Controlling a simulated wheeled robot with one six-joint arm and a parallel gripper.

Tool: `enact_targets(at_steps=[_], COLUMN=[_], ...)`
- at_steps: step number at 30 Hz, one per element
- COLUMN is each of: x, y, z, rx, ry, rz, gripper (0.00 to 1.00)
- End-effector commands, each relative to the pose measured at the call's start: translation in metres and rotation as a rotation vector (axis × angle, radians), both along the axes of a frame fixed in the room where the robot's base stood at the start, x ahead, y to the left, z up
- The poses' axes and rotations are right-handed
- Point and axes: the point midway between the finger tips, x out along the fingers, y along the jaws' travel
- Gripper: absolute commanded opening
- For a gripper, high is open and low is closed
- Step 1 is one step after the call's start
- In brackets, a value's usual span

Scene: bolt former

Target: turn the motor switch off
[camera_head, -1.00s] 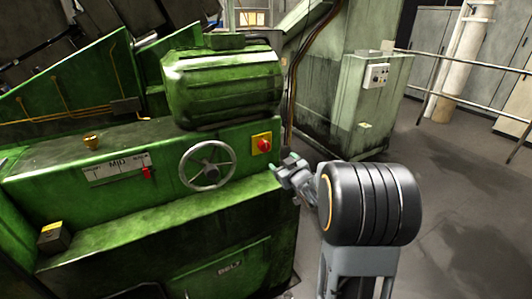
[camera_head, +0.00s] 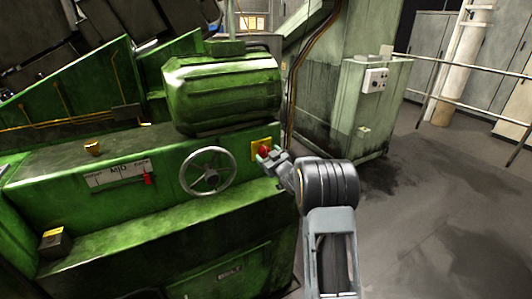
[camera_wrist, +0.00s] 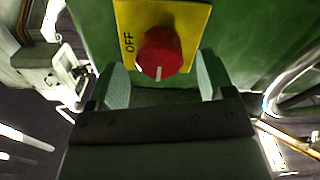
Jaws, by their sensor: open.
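The motor switch is a red knob (camera_wrist: 160,53) on a yellow plate (camera_wrist: 190,18) on the green machine's front. The word OFF is printed on the plate at left in the wrist view. A white mark on the knob points down in that view, not toward OFF. In the head view the yellow plate (camera_head: 255,145) is partly hidden by my gripper (camera_head: 268,153). My gripper also shows in the wrist view (camera_wrist: 162,78); it is open, one finger on each side of the knob's lower part. I cannot tell whether the fingers touch the knob.
A spoked handwheel (camera_head: 207,171) stands just left of the switch. A green motor housing (camera_head: 222,90) bulges above it. A red pointer (camera_head: 147,179) sits on a scale further left. A grey-green cabinet (camera_head: 340,120) stands behind at right; open floor lies further right.

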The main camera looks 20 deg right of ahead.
Motion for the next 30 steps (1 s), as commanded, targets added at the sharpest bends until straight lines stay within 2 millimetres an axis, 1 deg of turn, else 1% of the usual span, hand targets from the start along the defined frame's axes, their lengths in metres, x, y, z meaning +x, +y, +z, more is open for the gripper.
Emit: enact_targets(at_steps=[3, 6, 17, 30], x=[0.010, 0.015, 0.017, 0.017], y=[0.002, 0.002, 0.002, 0.002], z=[0.000, 0.000, 0.000, 0.000], rx=[0.001, 0.001, 0.001, 0.001], ry=[0.000, 0.000, 0.000, 0.000], rz=[0.001, 0.000, 0.000, 0.000], gripper=[0.75, 0.75, 0.74, 0.32])
